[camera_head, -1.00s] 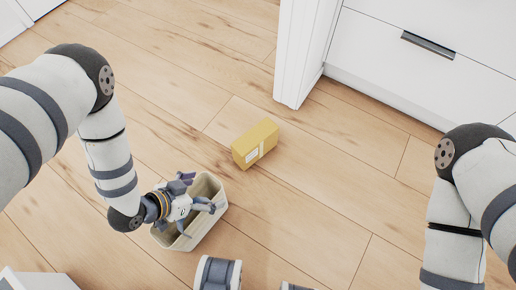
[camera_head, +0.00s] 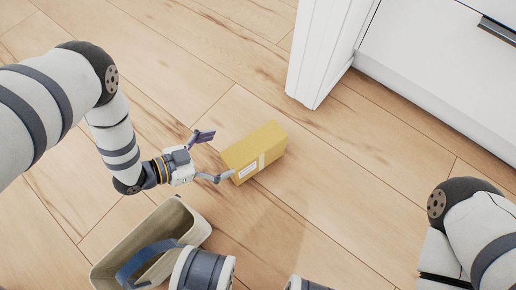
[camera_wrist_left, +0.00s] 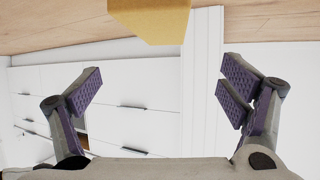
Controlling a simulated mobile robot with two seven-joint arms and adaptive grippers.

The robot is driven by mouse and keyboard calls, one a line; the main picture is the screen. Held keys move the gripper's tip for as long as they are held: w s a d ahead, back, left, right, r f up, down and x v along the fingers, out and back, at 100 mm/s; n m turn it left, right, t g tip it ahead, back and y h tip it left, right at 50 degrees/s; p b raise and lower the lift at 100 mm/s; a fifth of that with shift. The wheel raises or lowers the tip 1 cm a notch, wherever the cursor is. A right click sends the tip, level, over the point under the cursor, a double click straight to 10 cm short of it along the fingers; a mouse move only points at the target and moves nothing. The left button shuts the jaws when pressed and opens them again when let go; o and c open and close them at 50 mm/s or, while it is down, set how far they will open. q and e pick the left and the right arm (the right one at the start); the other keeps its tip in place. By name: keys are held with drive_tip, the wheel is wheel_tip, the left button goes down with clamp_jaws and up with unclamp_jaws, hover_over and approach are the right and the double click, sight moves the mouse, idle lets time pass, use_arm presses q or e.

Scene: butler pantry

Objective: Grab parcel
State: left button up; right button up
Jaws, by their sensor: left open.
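The parcel (camera_head: 256,152) is a yellow-brown box with a white label, lying on the wooden floor in the middle of the head view. My left gripper (camera_head: 210,156) is open, just left of the parcel, with its fingers pointing toward the parcel's near left end. The lower fingertip is close to the label end; I cannot tell whether it touches. In the left wrist view the parcel (camera_wrist_left: 150,20) shows at the top, beyond the open, empty fingers (camera_wrist_left: 160,88).
A beige basket (camera_head: 112,262) with a blue-grey handle (camera_head: 143,262) stands on the floor below my left gripper. A white door frame (camera_head: 322,55) and white drawers (camera_head: 440,75) stand at the upper right. The floor right of the parcel is clear.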

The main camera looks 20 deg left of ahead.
sight(251, 146)
use_arm(q)
drive_tip(key=w+d+f+b, duration=0.1)
drive_tip(key=d+f, duration=0.1)
drive_tip(key=w+d+f+b, duration=0.2)
drive_tip(key=shift+w+f, duration=0.25)
drive_tip(key=shift+w, duration=0.05)
drive_tip(key=b+x, duration=0.3)
drive_tip(key=x, duration=0.2)
drive_tip(key=shift+w+f, duration=0.15)
drive_tip(key=shift+w, duration=0.25)
drive_tip(key=shift+w+d, duration=0.1)
drive_tip(key=c, duration=2.1)
use_arm(e)
drive_tip(key=shift+g, duration=0.4)
drive_tip(key=f, duration=0.5)
drive_tip(key=shift+s+a, duration=0.2)
drive_tip(key=shift+s, duration=0.2)
